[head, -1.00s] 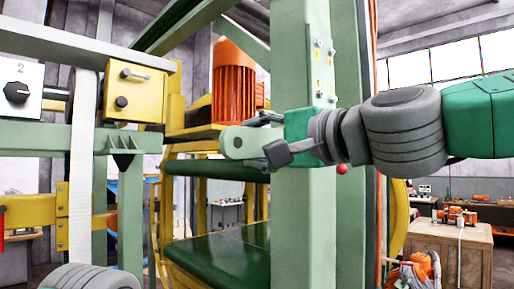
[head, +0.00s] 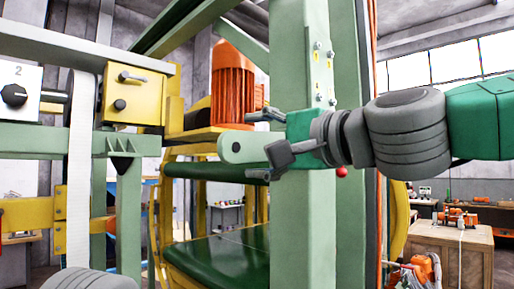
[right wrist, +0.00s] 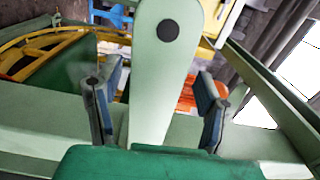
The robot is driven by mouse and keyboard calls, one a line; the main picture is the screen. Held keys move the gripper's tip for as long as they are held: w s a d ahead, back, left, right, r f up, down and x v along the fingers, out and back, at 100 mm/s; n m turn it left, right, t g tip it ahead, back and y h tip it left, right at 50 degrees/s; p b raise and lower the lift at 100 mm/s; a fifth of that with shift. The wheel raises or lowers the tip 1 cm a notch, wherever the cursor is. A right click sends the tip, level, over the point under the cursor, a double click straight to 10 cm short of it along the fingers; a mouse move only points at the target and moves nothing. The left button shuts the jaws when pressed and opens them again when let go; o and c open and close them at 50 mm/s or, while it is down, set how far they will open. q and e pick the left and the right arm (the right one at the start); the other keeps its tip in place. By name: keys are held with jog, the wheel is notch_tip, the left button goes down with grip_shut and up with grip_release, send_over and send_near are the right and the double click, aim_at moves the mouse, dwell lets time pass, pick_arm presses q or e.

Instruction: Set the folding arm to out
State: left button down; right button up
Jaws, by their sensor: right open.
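The folding arm (head: 243,147) is a pale green flat bar with a rounded end and a dark round hole. In the head view it points left from the green post (head: 315,215). In the right wrist view the folding arm (right wrist: 160,75) stands upright between the fingers, with gaps on both sides. My right gripper (head: 261,144) is open, one finger above the bar and one below. Its two fingers show in the right wrist view (right wrist: 152,100). The bar's root is hidden behind my gripper and wrist. My left gripper is out of view.
An orange motor (head: 233,85) stands on a yellow platform behind the bar. A yellow box with a handle (head: 134,95) and a dial panel numbered 2 (head: 15,88) are at left. A dark green belt (head: 220,255) lies below. A wooden crate (head: 450,250) is at far right.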

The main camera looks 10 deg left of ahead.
jog(key=v, duration=1.1)
jog(key=shift+d, duration=0.45)
jog(key=shift+a+f, duration=0.2)
jog(key=shift+a, duration=0.1)
